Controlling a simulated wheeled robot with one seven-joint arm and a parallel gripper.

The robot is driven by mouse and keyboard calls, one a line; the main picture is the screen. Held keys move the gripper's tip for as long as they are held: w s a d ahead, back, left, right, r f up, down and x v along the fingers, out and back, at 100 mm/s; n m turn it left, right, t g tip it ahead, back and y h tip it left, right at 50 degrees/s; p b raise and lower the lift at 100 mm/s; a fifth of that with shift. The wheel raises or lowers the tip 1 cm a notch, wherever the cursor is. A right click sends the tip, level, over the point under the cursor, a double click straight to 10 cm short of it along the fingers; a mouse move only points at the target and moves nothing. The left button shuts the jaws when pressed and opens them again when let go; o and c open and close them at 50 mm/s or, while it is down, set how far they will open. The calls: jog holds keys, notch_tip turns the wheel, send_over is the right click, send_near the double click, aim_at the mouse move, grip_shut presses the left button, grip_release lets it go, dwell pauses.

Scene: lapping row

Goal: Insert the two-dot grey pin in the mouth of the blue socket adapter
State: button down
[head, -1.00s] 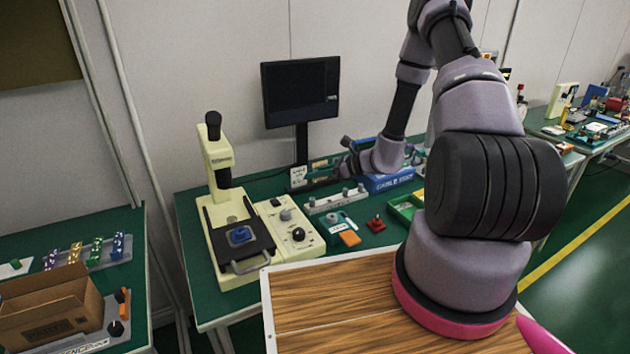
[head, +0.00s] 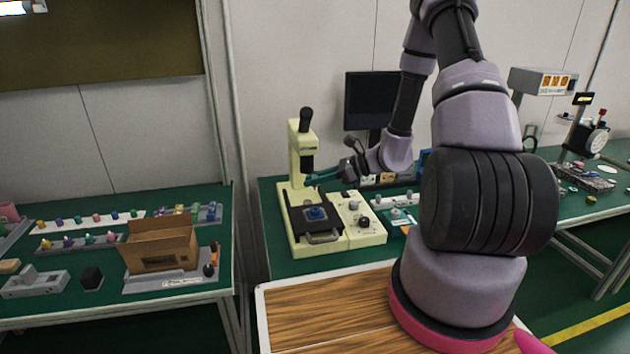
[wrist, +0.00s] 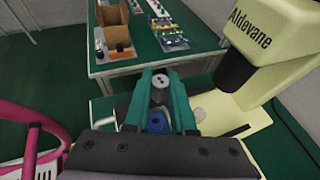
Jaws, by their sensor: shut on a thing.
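My gripper (wrist: 161,88) has teal fingers and is shut on the grey pin (wrist: 160,80), whose end with dark dots faces the wrist camera. The blue socket adapter (wrist: 157,122) shows beyond and partly between the fingers in the wrist view. In the head view the blue socket adapter (head: 316,213) sits on the dark plate of the cream press. My gripper (head: 325,177) is above it there, beside the press column, with the pin too small to make out. The pin and adapter appear apart. The adapter's mouth is not clear in either view.
The cream press (head: 300,145) has an overhanging black-tipped head (wrist: 236,70) close to the right of my gripper. A control box with knobs (head: 358,220) stands to the right of its plate. A cardboard box (head: 160,245) and several small parts stand on the left table.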

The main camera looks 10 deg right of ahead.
jog(key=shift+f, duration=0.1)
jog(key=shift+f, duration=2.85)
jog(key=shift+f, duration=1.15)
jog(key=c, duration=0.7)
grip_release()
jog(key=v, duration=1.1)
